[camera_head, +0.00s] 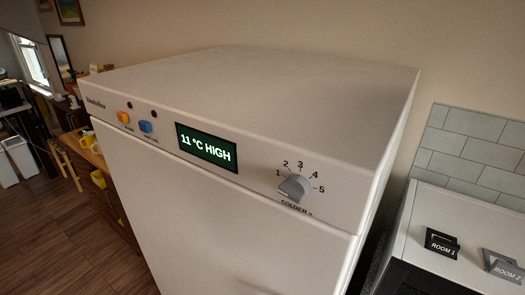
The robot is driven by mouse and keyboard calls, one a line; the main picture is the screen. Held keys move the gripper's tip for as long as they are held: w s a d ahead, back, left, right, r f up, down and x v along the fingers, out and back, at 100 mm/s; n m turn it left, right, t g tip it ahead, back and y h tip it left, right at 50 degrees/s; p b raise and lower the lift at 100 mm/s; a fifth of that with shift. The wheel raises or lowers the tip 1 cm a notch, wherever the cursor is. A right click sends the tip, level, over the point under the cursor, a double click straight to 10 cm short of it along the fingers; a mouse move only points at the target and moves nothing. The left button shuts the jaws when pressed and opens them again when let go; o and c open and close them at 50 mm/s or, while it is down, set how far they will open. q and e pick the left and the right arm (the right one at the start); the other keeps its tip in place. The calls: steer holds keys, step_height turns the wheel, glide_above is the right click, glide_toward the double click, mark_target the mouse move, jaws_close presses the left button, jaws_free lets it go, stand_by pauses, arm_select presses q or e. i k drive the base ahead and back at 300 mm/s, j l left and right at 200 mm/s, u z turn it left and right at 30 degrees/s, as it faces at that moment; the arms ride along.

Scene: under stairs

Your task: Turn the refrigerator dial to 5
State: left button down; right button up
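The refrigerator (230,130) is a large white box in the middle of the view, with a control strip along its upper front edge. The grey dial (296,186) sits at the right end of this strip. The numbers 1 to 5 run in an arc over the dial, from 1 at its left to 5 at its right, with a "COLDER" label below. Which number the dial points to is too small to tell. Neither of my grippers is in view.
An orange button (124,118) and a blue button (145,127) are at the strip's left end. A white surface with a black "ROOM 1" tag (441,243) and a grey "ROOM 2" tag (503,266) is at the right. Wooden floor (45,235) shows at the left.

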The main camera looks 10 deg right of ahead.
mark_target(295, 188)
steer(key=j+z, duration=0.45)
steer(key=j, duration=0.6)
steer(key=j+z, duration=0.45)
steer(key=j, duration=0.6)
